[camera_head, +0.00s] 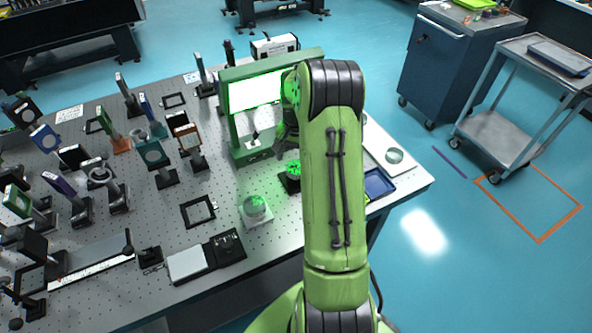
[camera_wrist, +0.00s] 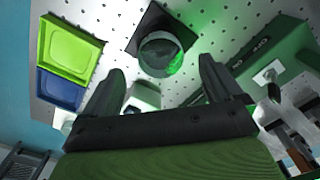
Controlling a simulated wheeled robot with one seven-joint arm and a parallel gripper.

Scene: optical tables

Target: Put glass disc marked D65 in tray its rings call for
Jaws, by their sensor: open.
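My gripper (camera_wrist: 162,66) is open and empty, its two dark fingers spread in the wrist view. Beyond the fingertips a round glass piece (camera_wrist: 160,54) sits on a black square base, tinted green at its right. In the head view a green-lit round piece (camera_head: 293,171) on a dark base shows beside my arm. Another clear round piece (camera_head: 255,206) stands on a pale square base. No D65 mark or rings can be read. A lime-green tray (camera_wrist: 68,50) and a blue tray (camera_wrist: 60,89) lie side by side; the blue one shows in the head view (camera_head: 379,184).
A green frame with a bright screen (camera_head: 254,93) stands behind the gripper. Several mounted optics crowd the table's left. A white plate with a round glass piece (camera_head: 394,156) lies near the right edge. A cabinet (camera_head: 447,65) and trolley (camera_head: 497,135) stand apart at right.

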